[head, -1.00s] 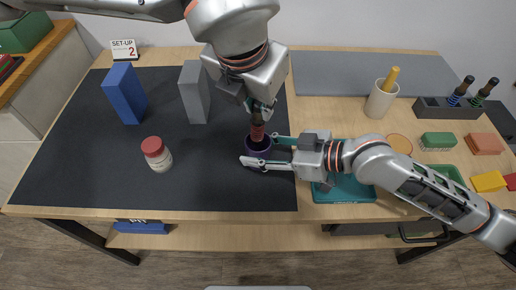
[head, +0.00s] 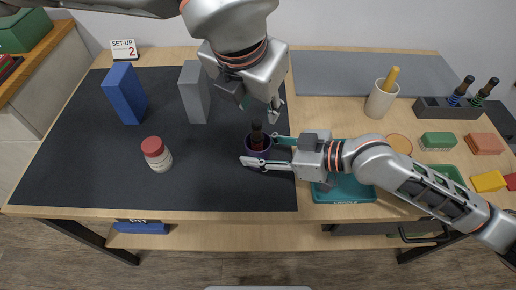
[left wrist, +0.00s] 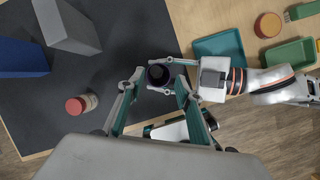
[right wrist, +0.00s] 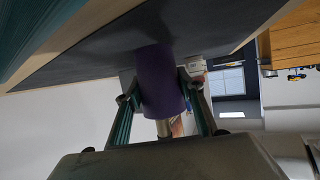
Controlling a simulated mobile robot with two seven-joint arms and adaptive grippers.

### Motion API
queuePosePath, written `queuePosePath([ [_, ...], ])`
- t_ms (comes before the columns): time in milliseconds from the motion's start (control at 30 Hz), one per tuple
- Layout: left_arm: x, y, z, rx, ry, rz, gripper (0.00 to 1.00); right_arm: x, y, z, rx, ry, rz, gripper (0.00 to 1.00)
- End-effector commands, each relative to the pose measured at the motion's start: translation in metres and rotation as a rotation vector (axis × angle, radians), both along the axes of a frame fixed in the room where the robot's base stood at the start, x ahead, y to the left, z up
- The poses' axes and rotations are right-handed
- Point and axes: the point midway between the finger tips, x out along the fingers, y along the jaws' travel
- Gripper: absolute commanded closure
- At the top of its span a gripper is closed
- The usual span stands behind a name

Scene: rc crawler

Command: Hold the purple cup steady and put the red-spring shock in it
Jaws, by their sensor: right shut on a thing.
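The purple cup (head: 262,155) stands upright on the dark mat, between the fingers of my right gripper (head: 264,150), which is shut on it. The right wrist view shows the purple cup (right wrist: 162,85) filling the gap between the fingers. The shock (head: 257,136) stands in the cup with its dark upper end above the rim. Its red spring is mostly hidden inside the cup. My left gripper (head: 262,106) is open and empty just above the shock. In the left wrist view, its fingers are spread to either side of the cup (left wrist: 160,75).
A blue block (head: 125,95), a grey block (head: 194,92) and a red-lidded jar (head: 157,155) stand on the mat (head: 90,170) to the left. A teal tray (head: 345,190) lies under my right arm. A rack (head: 455,108) with two more shocks stands at right.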

Motion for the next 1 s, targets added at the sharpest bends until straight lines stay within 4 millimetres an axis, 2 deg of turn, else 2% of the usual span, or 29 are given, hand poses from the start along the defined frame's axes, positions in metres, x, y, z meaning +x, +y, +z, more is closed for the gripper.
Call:
queuePosePath([
  [300, -0.023, 0.008, 0.06, -0.002, -0.006, 0.001, 0.65, 0.0, 0.0, 0.0, 0.0, -0.001, 0.0, 0.83],
  [500, -0.034, 0.011, 0.088, -0.001, -0.004, 0.0, 0.65, 0.0, 0.0, 0.0, 0.0, -0.001, 0.0, 0.83],
  [700, -0.04, 0.013, 0.098, 0.0, -0.001, 0.0, 0.65, 0.0, 0.0, 0.0, 0.0, 0.0, 0.0, 0.83],
  [967, -0.04, 0.013, 0.098, 0.0, -0.001, 0.0, 0.65, 0.0, 0.0, 0.0, 0.0, 0.0, 0.0, 0.83],
  [1000, -0.04, 0.013, 0.098, 0.0, -0.001, 0.0, 0.65, 0.0, 0.0, 0.0, 0.0, 0.0, 0.0, 0.55],
])
